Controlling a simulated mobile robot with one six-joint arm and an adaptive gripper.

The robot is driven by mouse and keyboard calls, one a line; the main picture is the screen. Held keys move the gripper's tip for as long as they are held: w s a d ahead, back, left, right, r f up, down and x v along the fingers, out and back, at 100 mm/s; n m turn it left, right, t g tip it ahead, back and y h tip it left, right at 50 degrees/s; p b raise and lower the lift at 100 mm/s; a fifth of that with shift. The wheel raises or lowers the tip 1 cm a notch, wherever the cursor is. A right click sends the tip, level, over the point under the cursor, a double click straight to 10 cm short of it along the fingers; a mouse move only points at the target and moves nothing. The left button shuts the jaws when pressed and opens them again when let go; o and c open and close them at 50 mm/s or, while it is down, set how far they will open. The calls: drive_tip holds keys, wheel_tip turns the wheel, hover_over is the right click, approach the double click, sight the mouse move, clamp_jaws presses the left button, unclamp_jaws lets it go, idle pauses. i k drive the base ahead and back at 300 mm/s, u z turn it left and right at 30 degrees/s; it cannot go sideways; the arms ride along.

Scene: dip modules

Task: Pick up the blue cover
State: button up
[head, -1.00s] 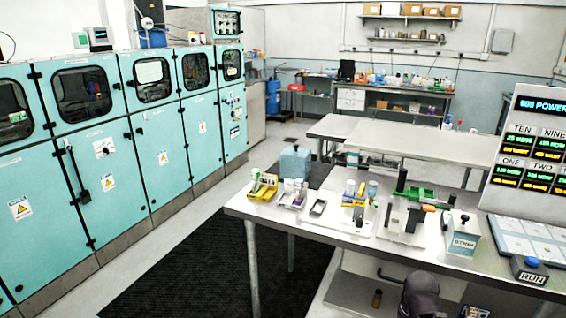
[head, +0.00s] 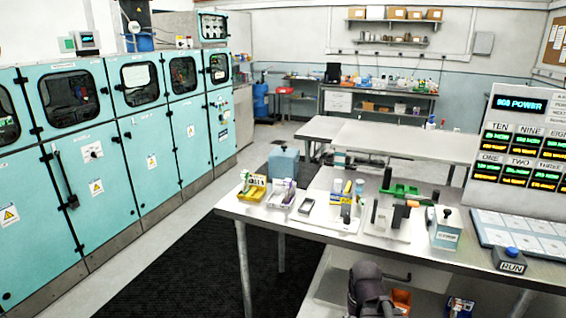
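I cannot single out the blue cover for certain. A blue-grey box (head: 285,163) with a raised piece on top stands behind the left end of the steel table (head: 262,212). A small box with a pale blue front and a dark knob (head: 445,229) stands on the table toward the right; its label is blurred. A dark grey rounded part, probably of my arm, rises at the bottom edge, in front of the table. My gripper's fingers do not show, and nothing is seen held.
On the table are a yellow tray (head: 254,188), a grey tray (head: 281,195), bottles, a green piece (head: 402,189), a RUN button box (head: 510,261) and a display panel (head: 512,138). Teal cabinets (head: 130,150) line the left. Dark matting (head: 190,270) covers clear floor between.

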sight(283, 161)
drive_tip(key=z, duration=0.05)
drive_tip(key=i, duration=1)
drive_tip(key=u, duration=0.05)
